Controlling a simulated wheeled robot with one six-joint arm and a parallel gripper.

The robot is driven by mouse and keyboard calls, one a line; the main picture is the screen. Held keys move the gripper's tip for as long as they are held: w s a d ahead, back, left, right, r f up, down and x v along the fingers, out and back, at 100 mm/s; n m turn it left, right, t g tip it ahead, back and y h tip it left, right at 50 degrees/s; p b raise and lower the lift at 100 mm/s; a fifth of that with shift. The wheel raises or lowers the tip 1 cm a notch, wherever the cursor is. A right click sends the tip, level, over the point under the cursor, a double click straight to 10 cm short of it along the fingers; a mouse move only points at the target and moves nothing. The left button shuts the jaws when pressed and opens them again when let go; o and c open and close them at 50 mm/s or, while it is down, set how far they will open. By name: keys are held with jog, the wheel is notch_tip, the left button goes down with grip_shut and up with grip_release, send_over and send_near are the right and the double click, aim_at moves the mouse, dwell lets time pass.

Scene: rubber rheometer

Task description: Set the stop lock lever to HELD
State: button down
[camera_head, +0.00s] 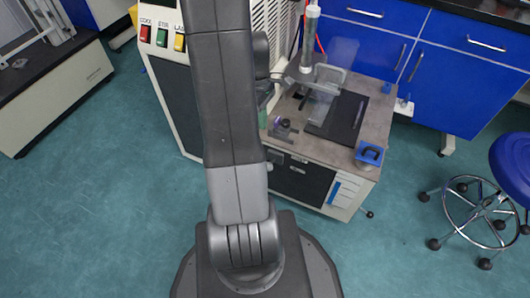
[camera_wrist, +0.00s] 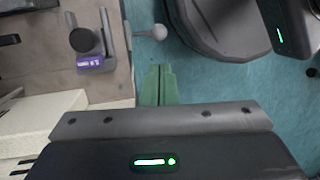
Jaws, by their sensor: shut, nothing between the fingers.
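In the wrist view, a short grey lever with a pale round ball end (camera_wrist: 158,32) sticks out past the edge of the bench top; I take it for the stop lock lever. Beside it stand a grey upright bracket (camera_wrist: 107,35), a round dark knob (camera_wrist: 83,40) and a purple label (camera_wrist: 90,62), too small to read. My gripper (camera_wrist: 158,70) has green fingers pressed together, empty. Its tips are just below the ball end in the picture, apart from it. In the head view the dark knob (camera_head: 285,123) shows on the bench top; my arm hides much beside it.
The bench (camera_head: 345,165) also carries a black plate (camera_head: 345,120), a clear guard and a blue block (camera_head: 369,154). A tall panel with coloured switches (camera_head: 162,37) stands left of it. A blue stool (camera_head: 512,160) is at right. The green floor is clear at left.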

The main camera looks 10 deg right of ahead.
aim_at(271, 163)
jog(key=shift+f, duration=0.15)
jog(key=b+x, duration=0.6)
jog(key=x, duration=0.7)
jog(key=shift+f+b, duration=0.3)
jog(key=shift+f, duration=0.1)
